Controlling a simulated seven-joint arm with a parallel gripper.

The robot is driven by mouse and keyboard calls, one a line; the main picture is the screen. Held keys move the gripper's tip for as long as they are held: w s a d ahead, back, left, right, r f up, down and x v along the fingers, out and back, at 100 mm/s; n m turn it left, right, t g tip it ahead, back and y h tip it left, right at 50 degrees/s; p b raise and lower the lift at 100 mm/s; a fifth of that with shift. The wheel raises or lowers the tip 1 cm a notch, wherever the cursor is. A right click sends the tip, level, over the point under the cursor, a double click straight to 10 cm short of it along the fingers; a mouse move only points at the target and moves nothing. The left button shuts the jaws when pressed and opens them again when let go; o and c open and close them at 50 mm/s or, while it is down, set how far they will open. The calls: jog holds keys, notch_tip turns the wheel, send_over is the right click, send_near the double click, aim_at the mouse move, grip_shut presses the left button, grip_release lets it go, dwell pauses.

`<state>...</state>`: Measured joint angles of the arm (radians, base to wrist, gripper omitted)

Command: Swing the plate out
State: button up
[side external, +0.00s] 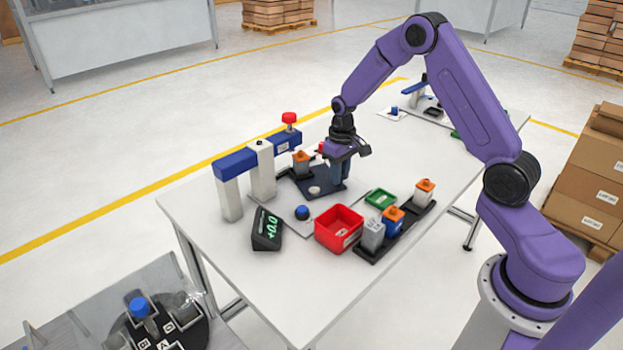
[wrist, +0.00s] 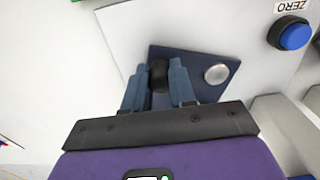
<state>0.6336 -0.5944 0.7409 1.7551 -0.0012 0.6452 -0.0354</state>
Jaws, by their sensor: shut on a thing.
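The plate (side external: 322,189) is dark blue and flat, lying on the pale base panel below the blue-armed fixture. It also shows in the wrist view (wrist: 205,91), with a round silver disc (wrist: 216,74) near one corner. A black knob (wrist: 158,75) stands on the plate. My gripper (side external: 340,180) reaches down at the plate's right side. In the wrist view my gripper (wrist: 160,85) has its fingers on either side of the knob, shut on it. The side external view hides the knob behind the fingers.
The fixture (side external: 262,172) with a red knob (side external: 289,118) stands left and behind. An orange-topped piece (side external: 301,163) stands close to the plate. A blue ZERO button (side external: 302,212), black display (side external: 267,229), red bin (side external: 339,228), green tray (side external: 380,198) and block rack (side external: 378,250) lie in front.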

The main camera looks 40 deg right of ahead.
jog(key=shift+s+a, duration=0.4)
jog(key=shift+a, duration=0.2)
jog(key=shift+s+a, duration=0.45)
jog(key=shift+s, duration=0.1)
jog(key=shift+s+a, duration=0.1)
jog(key=shift+s, duration=0.15)
jog(key=shift+s+a, duration=0.5)
jog(key=shift+s, duration=0.1)
dwell(0.3)
